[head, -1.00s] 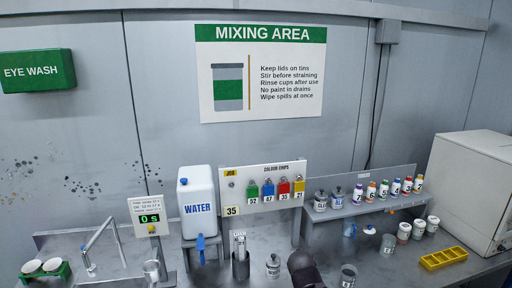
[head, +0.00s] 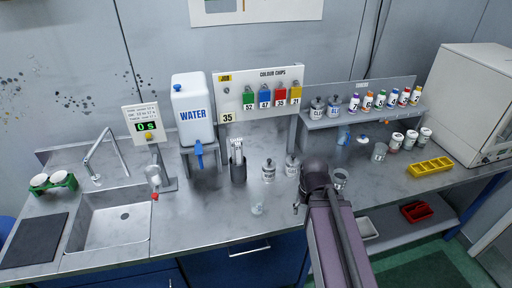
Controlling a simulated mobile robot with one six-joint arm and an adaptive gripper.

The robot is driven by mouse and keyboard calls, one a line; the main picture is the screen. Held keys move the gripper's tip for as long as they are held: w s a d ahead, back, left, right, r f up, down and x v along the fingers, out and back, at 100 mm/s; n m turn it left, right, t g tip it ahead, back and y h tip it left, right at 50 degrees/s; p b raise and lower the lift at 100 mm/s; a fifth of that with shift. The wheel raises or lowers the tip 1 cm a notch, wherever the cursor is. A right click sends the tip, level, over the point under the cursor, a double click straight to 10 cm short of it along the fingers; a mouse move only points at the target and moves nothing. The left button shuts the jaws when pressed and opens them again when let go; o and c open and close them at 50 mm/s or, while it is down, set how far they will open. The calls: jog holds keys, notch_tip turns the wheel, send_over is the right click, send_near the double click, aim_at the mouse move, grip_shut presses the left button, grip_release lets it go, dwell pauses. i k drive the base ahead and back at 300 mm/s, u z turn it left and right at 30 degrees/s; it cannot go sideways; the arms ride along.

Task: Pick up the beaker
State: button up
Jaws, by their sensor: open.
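A clear beaker-like vessel (head: 340,180) stands on the steel counter, just right of the dark joint of my arm and partly hidden by it. A second clear or grey vessel (head: 379,152) stands farther right, near the white pots. A small clear object (head: 257,209) is on the counter's front part; its kind is too small to tell. I cannot tell for sure which is the beaker. My arm reaches in from the bottom right of centre, and its own links hide its end. I cannot make out my gripper's fingers.
Two lidded tins (head: 268,171) stand left of my arm. A dark holder with tools (head: 238,166) and a water container (head: 192,110) are behind. The sink (head: 112,222) is at left. A yellow tray (head: 430,167) lies at right. The front counter left of my arm is mostly clear.

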aim_at(257, 199)
jog(key=u, duration=0.35)
jog(key=k, duration=0.5)
jog(key=u, duration=0.6)
